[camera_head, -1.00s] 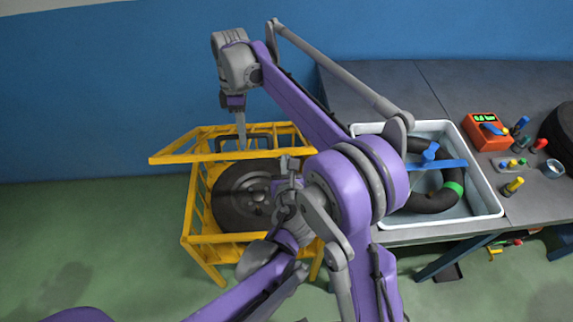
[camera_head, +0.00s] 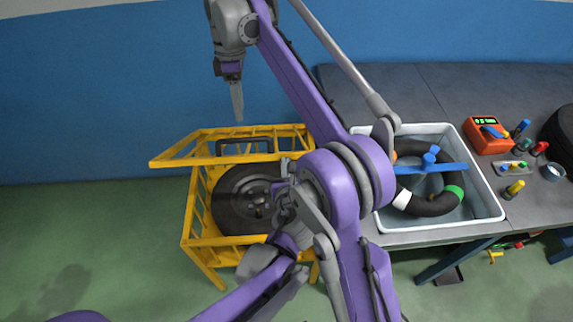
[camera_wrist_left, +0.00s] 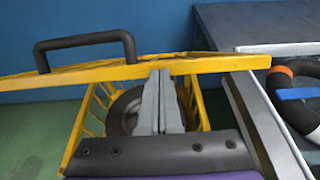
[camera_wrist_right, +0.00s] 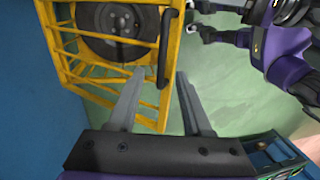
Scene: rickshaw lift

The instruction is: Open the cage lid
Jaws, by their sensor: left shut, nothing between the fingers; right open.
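The yellow cage (camera_head: 187,215) stands on the floor with a dark wheel (camera_head: 233,205) inside. Its yellow lid (camera_head: 175,158) is raised and tilted above the cage rim. The lid's black handle (camera_head: 222,147) shows at its far side, and also in the left wrist view (camera_wrist_left: 85,42) and right wrist view (camera_wrist_right: 163,50). My left gripper (camera_head: 285,165) is shut and empty by the lid's near bar; its fingers overlap that bar in the left wrist view (camera_wrist_left: 160,73); contact cannot be told. My right gripper (camera_head: 238,118) is open and empty, above and apart from the handle.
A grey workbench (camera_head: 400,85) at the right holds a white tub (camera_head: 487,195) with a black inner tube (camera_head: 430,206), an orange meter (camera_head: 485,135) and small tools. The blue wall (camera_head: 100,90) stands behind the cage. Green floor (camera_head: 90,240) left of the cage is clear.

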